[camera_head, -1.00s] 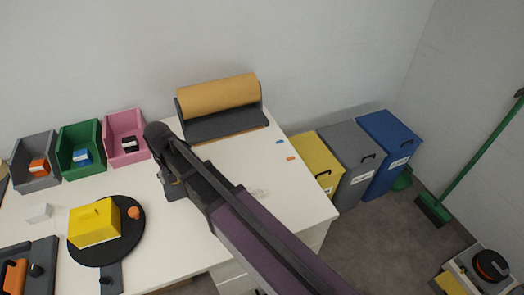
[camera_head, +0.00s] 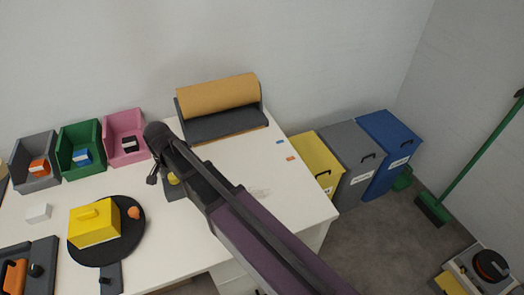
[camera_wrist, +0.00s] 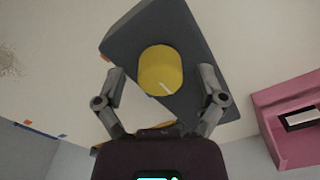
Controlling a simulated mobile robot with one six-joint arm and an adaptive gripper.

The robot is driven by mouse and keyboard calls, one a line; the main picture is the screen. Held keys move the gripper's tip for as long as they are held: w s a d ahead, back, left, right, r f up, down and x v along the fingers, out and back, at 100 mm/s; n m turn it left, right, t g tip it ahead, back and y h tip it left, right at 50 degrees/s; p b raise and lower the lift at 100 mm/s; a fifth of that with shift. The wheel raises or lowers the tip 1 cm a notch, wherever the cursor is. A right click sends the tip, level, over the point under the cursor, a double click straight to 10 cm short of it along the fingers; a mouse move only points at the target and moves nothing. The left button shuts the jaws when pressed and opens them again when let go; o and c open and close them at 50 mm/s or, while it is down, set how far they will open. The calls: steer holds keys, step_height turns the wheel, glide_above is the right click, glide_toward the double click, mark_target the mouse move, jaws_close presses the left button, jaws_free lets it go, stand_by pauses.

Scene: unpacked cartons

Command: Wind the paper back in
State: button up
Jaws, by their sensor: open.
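The brown paper roll (camera_head: 218,95) lies in a dark holder (camera_head: 225,122) at the back of the white table. A thin brown strip shows along the holder's front edge; I cannot tell how much paper is out. A yellow round knob (camera_wrist: 161,70) with a white pointer mark stands on a dark grey block (camera_wrist: 187,35). The knob is partly hidden behind my arm in the head view (camera_head: 173,179). My gripper (camera_wrist: 162,76) is open, with one finger on each side of the knob and gaps between; it holds nothing.
Grey, green and pink bins (camera_head: 125,140) stand left of my arm. A yellow box (camera_head: 95,226) sits on a black round plate (camera_head: 133,240). A white block (camera_head: 38,213) lies nearby. Yellow, grey and blue floor bins (camera_head: 388,150) stand right of the table. Table right of the arm is mostly clear.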

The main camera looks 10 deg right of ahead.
mark_target(173, 175)
steer(key=m, duration=0.6)
step_height(173, 175, up, 14)
steer(key=p, duration=1.4)
steer(key=s+d+f+n+b, duration=0.1)
steer(key=d+f+n+b, duration=0.1)
steer(key=d, duration=1.2)
steer(key=s+d+f+n+b, duration=0.1)
steer(key=d+n, duration=0.4)
steer(key=d, duration=1)
steer(key=shift+s+d+f+b, duration=0.15)
steer(key=shift+d+f+b, duration=0.05)
steer(key=shift+f+b, duration=0.65)
steer(key=s+d+n, duration=0.2)
steer(key=s+d, duration=0.1)
steer(key=d, duration=0.4)
steer(key=shift+s+n, duration=0.2)
steer(key=shift+n, duration=0.2)
stand_by(0.5)
